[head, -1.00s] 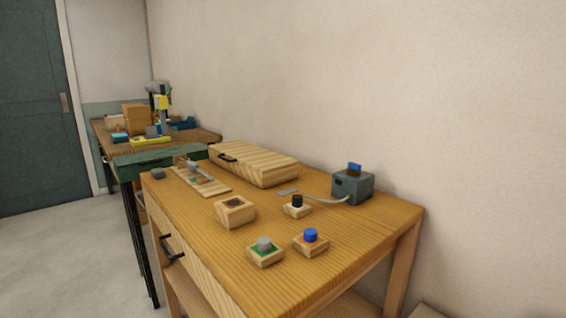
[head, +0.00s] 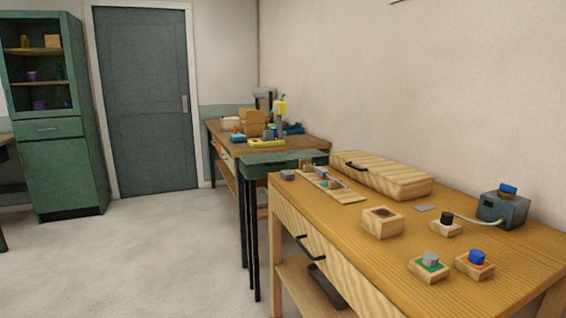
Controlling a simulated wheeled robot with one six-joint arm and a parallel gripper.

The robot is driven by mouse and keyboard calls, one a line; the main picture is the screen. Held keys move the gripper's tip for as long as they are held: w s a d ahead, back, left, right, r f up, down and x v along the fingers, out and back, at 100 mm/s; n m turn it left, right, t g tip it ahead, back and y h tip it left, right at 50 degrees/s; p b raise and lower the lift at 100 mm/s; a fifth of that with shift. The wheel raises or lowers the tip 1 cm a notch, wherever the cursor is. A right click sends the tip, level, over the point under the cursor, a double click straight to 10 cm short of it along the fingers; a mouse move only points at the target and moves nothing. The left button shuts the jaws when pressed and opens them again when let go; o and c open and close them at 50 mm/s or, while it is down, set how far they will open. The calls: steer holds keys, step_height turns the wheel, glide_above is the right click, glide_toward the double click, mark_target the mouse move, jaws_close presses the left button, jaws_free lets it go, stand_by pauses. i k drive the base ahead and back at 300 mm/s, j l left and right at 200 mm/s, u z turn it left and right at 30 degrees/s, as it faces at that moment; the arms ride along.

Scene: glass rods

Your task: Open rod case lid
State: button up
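The rod case is most likely the long, flat, striped wooden box (head: 385,181) at the back of the workbench, against the wall. Its lid looks shut, and a dark handle (head: 355,167) shows at its left end. Any rods inside are hidden. My gripper is not in view.
The floor (head: 150,255) at left is clear.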

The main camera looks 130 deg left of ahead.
mark_target(401, 175)
steer(key=u, duration=3.5)
steer(key=i+j, duration=0.1)
steer(key=j, duration=0.35)
steer(key=l+z, duration=0.05)
